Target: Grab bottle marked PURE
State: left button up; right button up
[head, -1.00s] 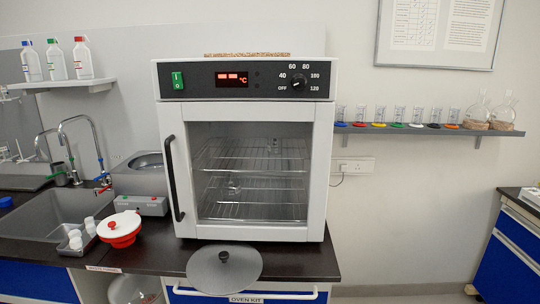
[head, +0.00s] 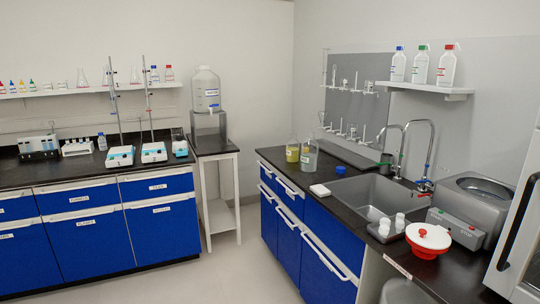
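Three white bottles stand upright on the wall shelf above the sink: one with a blue cap (head: 398,66), one with a green cap (head: 420,66) and one with a red cap (head: 446,68). A large labelled jug (head: 206,90) with a tap sits on a stand. The labels are too small to read, so I cannot tell which is PURE. Neither gripper is in view.
The sink (head: 372,192), a red-and-white pot (head: 428,238), a tray of small white containers (head: 387,231) and a grey bath (head: 474,204) occupy the right counter. The oven's edge (head: 520,245) is at far right. Open floor (head: 225,270) lies between the counters.

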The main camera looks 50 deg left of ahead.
aim_at(309, 148)
jog(key=u, duration=1.4)
jog(key=i, duration=0.15)
